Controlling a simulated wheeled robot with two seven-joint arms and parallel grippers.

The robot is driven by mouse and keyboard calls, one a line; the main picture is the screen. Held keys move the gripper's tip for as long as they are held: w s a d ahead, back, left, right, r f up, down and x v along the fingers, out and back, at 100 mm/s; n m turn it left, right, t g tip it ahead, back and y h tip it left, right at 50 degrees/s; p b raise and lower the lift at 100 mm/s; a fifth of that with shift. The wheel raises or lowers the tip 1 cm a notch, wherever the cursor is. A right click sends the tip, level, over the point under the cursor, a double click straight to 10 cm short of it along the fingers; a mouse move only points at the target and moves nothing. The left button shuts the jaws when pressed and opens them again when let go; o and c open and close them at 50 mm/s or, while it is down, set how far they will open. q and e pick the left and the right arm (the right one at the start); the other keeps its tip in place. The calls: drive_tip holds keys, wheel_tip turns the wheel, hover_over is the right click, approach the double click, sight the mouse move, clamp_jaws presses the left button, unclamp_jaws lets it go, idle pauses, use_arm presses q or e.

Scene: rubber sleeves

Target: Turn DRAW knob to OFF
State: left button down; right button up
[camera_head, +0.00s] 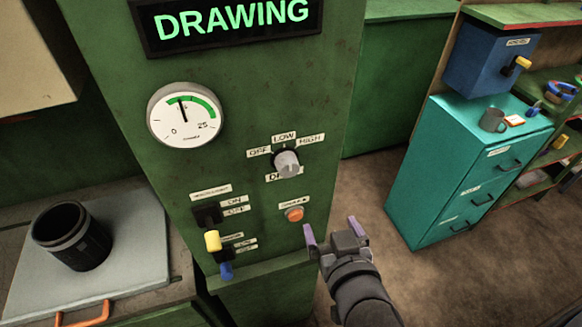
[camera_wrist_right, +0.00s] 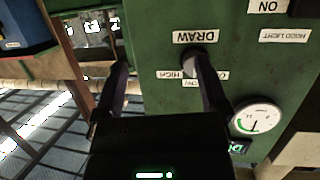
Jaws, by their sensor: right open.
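The DRAW knob (camera_head: 288,164) is a grey round knob on the green panel, with OFF, LOW and HIGH labels around its top and a DRAW label partly hidden below it. Its pointer seems to face up, near LOW. My right gripper (camera_head: 333,232) is open and empty, below and right of the knob and apart from it. In the right wrist view, which is upside down, the knob (camera_wrist_right: 192,64) shows beside the right-hand finger, which partly covers it. That gripper's fingers (camera_wrist_right: 162,66) stand wide apart. My left gripper is out of view.
An orange button (camera_head: 294,214) sits under the knob. A yellow-tipped switch (camera_head: 213,241) and a blue-tipped switch (camera_head: 226,270) stick out at lower left. A dial gauge (camera_head: 184,117) and a lit DRAWING sign (camera_head: 231,20) are above. A teal cabinet (camera_head: 465,170) stands right.

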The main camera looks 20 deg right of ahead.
sight(290, 170)
drive_tip(key=w+a+r+n+t+y, duration=0.1)
drive_tip(key=a+r+t+y, duration=0.1)
drive_tip(key=a+r+t, duration=0.15)
drive_tip(key=w, duration=0.3)
drive_tip(key=w+p, duration=0.1)
drive_tip(key=w, duration=0.1)
drive_tip(key=w+r, duration=0.1)
drive_tip(key=w, duration=0.2)
drive_tip(key=shift+w+p, duration=0.35)
drive_tip(key=shift+p, duration=0.05)
drive_tip(key=shift+w+a, duration=0.1)
drive_tip(key=shift+w, duration=0.5)
drive_tip(key=shift+c, duration=0.3)
clamp_jaws()
